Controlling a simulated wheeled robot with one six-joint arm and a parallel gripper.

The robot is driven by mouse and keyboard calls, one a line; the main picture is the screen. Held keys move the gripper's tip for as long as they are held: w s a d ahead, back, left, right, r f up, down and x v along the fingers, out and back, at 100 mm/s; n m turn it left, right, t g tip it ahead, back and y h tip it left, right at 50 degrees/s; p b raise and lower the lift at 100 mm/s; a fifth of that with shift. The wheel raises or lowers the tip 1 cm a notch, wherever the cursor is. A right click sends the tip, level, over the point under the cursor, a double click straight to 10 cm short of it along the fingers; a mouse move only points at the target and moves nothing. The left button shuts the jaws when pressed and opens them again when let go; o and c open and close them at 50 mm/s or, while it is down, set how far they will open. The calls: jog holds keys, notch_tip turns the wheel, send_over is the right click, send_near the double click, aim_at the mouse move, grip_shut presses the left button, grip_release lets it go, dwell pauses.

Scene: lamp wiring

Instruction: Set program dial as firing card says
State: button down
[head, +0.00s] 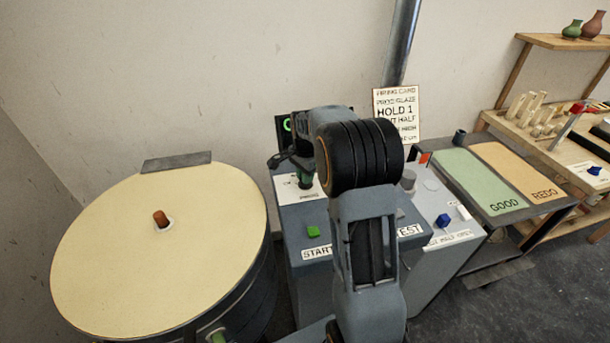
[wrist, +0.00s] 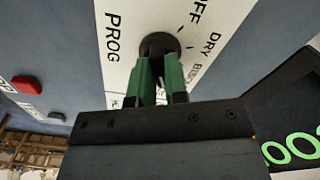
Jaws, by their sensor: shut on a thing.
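The program dial (wrist: 158,42) is a dark round knob on a white label plate marked PROG, OFF, DRY and a partly covered word like BISQ. My gripper (wrist: 160,75) has its green fingers shut on the dial. In the head view my gripper (head: 304,180) reaches down to the control box, and the dial is hidden there. The dial's pointer and the mark it faces are hidden by the fingers. The firing card (head: 398,112) stands behind the box. It reads PROG GLAZE and HOLD 1, with lower lines partly covered by my arm.
A display with green digits (wrist: 292,148) is beside my gripper. A green button (head: 313,232) sits above the START label on the box. The round kiln (head: 120,260) stands at left with a cream lid. A table with GOOD and REDO areas (head: 495,175) is at right.

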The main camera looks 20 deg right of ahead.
jog(key=shift+r+m, duration=0.1)
jog(key=shift+m, duration=0.3)
jog(key=c, duration=1.1)
grip_release()
jog(key=shift+c, duration=0.2)
notch_tip(320, 180, up, 14)
